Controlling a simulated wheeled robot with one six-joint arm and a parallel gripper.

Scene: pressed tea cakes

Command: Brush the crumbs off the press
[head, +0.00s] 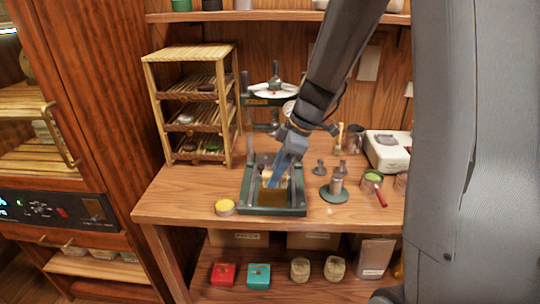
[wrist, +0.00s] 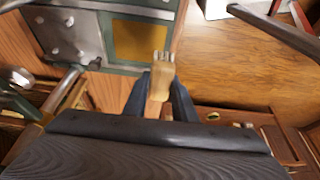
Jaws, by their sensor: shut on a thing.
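The press (head: 272,211) is a dark green frame with a yellow-brown bed, low on the wooden bench in the head view. In the wrist view its grey plate (wrist: 75,36) and yellow panel (wrist: 140,42) show at the upper left. My gripper (head: 275,180) is over the press, pointing down. In the wrist view it is shut on a wooden brush (wrist: 159,82) with short pale bristles at its far end. The bristle end overlaps the press's edge in that view; I cannot tell whether it touches. Small light spots on the grey plate could be crumbs or bolts.
A yellow-topped round tin (head: 225,207) stands left of the press. A wooden rack (head: 151,95) stands behind left. A grey-green stand (head: 334,190), a green-topped tin (head: 373,177) and a white scale (head: 388,155) are to the right. Bare bench lies at the front right.

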